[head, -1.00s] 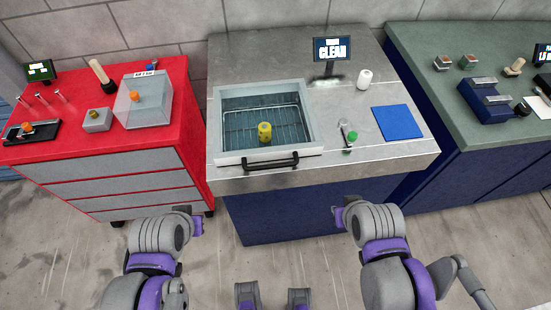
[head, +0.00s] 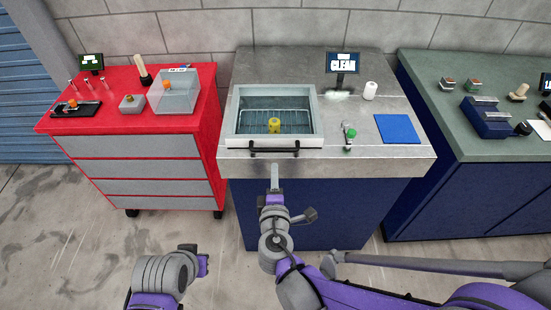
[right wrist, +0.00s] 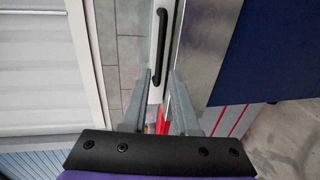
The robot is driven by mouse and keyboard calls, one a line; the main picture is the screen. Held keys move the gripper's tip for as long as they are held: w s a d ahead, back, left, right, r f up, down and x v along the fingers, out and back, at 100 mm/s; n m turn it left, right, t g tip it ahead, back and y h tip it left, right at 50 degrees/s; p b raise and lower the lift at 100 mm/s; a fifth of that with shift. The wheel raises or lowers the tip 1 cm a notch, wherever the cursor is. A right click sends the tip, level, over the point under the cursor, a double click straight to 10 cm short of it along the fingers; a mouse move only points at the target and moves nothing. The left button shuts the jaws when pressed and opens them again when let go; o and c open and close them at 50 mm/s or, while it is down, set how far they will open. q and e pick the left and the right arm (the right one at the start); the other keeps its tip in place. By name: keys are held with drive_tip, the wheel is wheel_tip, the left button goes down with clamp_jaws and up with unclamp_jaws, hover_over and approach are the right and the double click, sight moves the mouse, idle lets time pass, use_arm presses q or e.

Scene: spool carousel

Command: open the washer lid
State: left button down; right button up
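The washer is set into the steel counter, with its clear-topped, pale-framed lid (head: 230,130) lying closed. A yellow part (head: 274,125) shows through the lid on a wire rack. The black bar handle (head: 291,151) runs along the lid's front edge; it also shows in the right wrist view (right wrist: 177,22). My right gripper (head: 274,168) is in front of the counter, just short of the handle. In the right wrist view its two fingers (right wrist: 158,78) are apart and empty, with the handle's near end ahead between the tips. Of my left arm only links show; its fingers are out of sight.
A red cabinet (head: 120,133) stands left, a green-topped bench (head: 440,125) right. The lid's top is clear.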

sight(275, 151)
drive_tip(key=x, duration=1)
clamp_jaws()
idle(1.2)
